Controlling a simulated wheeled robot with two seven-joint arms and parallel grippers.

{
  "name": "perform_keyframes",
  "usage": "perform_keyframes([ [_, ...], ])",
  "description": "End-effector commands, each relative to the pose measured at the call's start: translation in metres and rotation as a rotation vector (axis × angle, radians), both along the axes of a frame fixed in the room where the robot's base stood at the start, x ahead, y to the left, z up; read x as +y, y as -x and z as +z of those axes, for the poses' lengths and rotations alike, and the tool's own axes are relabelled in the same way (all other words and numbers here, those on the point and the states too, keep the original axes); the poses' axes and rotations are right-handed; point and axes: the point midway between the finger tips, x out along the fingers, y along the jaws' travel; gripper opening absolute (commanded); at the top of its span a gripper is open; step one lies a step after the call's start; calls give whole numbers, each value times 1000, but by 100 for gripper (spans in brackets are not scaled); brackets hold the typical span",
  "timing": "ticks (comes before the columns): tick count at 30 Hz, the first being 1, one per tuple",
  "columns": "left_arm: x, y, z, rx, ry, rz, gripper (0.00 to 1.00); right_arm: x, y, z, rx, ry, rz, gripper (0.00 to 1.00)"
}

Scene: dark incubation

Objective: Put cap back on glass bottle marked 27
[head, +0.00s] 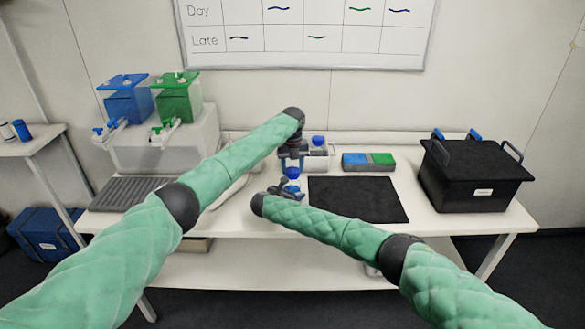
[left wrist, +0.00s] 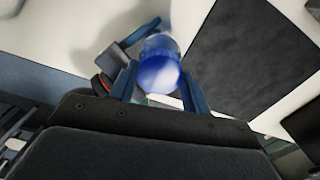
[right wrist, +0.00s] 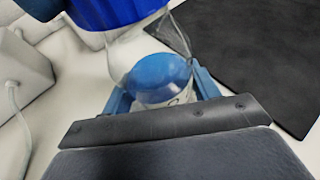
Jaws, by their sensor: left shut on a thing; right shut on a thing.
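My left gripper (head: 293,163) points down over the work table, shut on a blue cap (head: 292,172). The cap also shows between its fingers in the left wrist view (left wrist: 160,70). My right gripper (head: 285,188) is shut on a glass bottle just below the cap. In the right wrist view, the bottle (right wrist: 180,98) stands between the fingers, with blue showing inside and part of a pale label. The cap (right wrist: 110,12) is at its top end there. I cannot tell whether the cap is seated or just above the mouth. The number is not readable.
Another blue-capped bottle (head: 318,141) stands by a pale rack behind the grippers. A black mat (head: 360,200) lies right of them, clear. Blue and green boxes (head: 368,161) are behind it. A black lidded box (head: 472,185) is at the right. Blue and green tanks (head: 178,100) stand left.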

Motion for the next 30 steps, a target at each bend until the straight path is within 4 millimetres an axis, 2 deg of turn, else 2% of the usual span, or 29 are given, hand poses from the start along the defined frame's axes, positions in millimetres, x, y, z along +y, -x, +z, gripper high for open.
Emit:
perform_keyframes([
  [6,1,-1,1,-1,0,-303,26,0,0,0,0,0,-1,0],
  [12,1,-1,0,-1,-1,-531,26,0,0,0,0,0,-1,0],
  [17,1,-1,0,-1,-1,-610,26,0,0,0,0,0,-1,0],
  [26,2,-2,1,-1,-1,-616,26,-1,0,0,0,0,-1,0],
  [27,2,-2,0,-1,-2,-616,55,-1,0,0,0,0,-2,0],
  [29,2,-1,0,-1,-2,-615,67,-1,0,0,0,0,-1,0],
  [30,2,-1,0,-1,-1,-615,69,-1,0,0,0,0,-1,0],
])
